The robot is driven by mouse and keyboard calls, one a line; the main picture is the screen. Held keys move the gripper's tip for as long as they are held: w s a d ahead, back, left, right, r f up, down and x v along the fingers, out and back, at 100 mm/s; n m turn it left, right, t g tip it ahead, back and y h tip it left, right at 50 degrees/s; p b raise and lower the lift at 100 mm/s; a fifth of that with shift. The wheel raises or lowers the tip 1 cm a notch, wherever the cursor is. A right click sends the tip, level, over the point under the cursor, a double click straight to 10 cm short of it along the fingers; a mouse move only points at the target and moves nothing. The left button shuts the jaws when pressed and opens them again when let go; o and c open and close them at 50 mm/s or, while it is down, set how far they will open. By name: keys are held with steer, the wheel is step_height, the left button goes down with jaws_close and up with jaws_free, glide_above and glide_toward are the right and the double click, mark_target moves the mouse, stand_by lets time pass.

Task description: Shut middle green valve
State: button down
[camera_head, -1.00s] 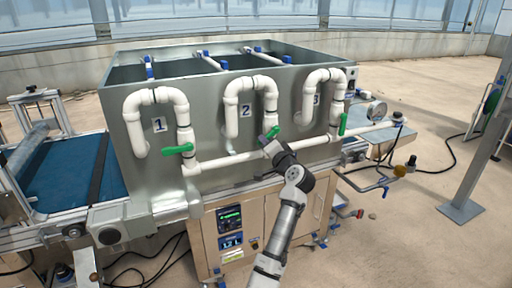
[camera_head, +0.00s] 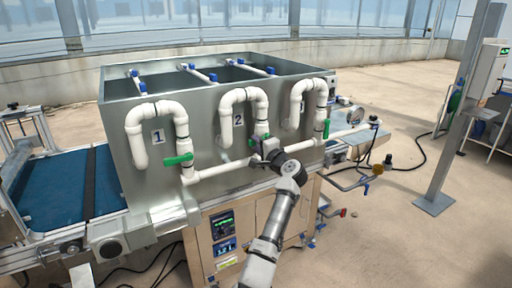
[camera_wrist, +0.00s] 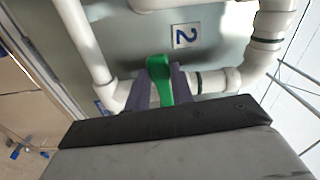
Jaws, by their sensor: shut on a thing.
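The middle green valve (camera_head: 259,141) sits on the white pipe below the number 2, on the front of the metal tank (camera_head: 205,150). My gripper (camera_head: 259,143) is at this valve and partly hides its handle in the head view. In the wrist view the green handle (camera_wrist: 160,68) lies between the two grey fingers of my gripper (camera_wrist: 162,88), which are shut on it. There the handle stands across the pipe. The left green valve handle (camera_head: 178,160) lies crosswise to its upright pipe.
A long white pipe (camera_head: 224,171) runs below the valves, close to my gripper. A blue conveyor belt (camera_head: 60,190) lies at the left. Open floor is at the right, with a grey post (camera_head: 455,135).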

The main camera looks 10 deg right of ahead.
steer(key=shift+r+m, duration=0.35)
steer(key=shift+m, duration=0.15)
steer(key=shift+p, duration=0.3)
steer(key=c, duration=1.2)
jaws_free()
steer(key=b+v, duration=0.4)
steer(key=v, duration=1)
